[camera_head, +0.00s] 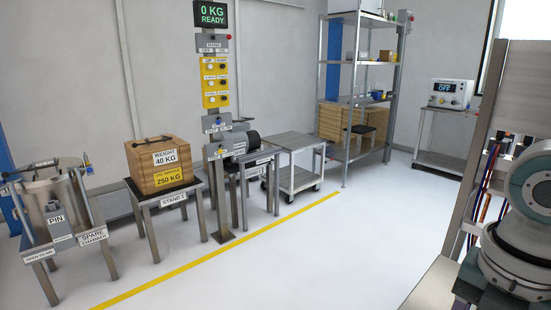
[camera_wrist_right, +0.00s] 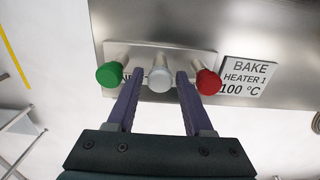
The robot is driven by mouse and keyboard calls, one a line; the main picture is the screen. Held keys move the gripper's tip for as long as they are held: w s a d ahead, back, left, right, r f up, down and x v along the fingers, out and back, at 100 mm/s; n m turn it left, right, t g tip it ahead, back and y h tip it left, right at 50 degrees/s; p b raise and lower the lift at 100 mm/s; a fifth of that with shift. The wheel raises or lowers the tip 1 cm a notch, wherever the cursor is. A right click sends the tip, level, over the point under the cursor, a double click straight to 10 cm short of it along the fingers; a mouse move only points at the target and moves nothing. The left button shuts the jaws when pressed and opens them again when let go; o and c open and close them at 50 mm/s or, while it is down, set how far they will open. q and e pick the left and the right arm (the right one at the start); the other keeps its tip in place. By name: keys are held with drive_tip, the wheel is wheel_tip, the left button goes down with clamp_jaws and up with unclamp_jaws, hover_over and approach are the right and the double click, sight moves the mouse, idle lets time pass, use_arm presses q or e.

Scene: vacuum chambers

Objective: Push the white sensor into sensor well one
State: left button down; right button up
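In the right wrist view my right gripper (camera_wrist_right: 161,75) has its two dark purple fingers apart. A short pale white-grey round piece (camera_wrist_right: 159,76) lies between the fingertips, with small gaps seen on both sides. It sits in line between a green knob (camera_wrist_right: 110,74) and a red knob (camera_wrist_right: 208,81) on a metal plate (camera_wrist_right: 165,55). I cannot tell whether this pale piece is the white sensor. No well marked one is readable in either view. My left gripper is not in view.
A label for bake heater 1 (camera_wrist_right: 250,77) is right of the red knob. In the head view stand a spare chamber (camera_head: 55,200), a wooden weight box (camera_head: 159,165), a button post (camera_head: 214,80), a cart (camera_head: 295,165) and a shelf rack (camera_head: 360,85). The middle floor is clear.

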clamp_jaws()
idle(0.8)
drive_tip(key=shift+r, duration=0.1)
drive_tip(key=shift+r+p, duration=0.95)
drive_tip(key=shift+p, duration=0.1)
drive_tip(key=shift+r+p, duration=1.55)
drive_tip(key=shift+p, duration=0.1)
drive_tip(key=shift+r+p, duration=0.45)
drive_tip(key=shift+p, duration=0.05)
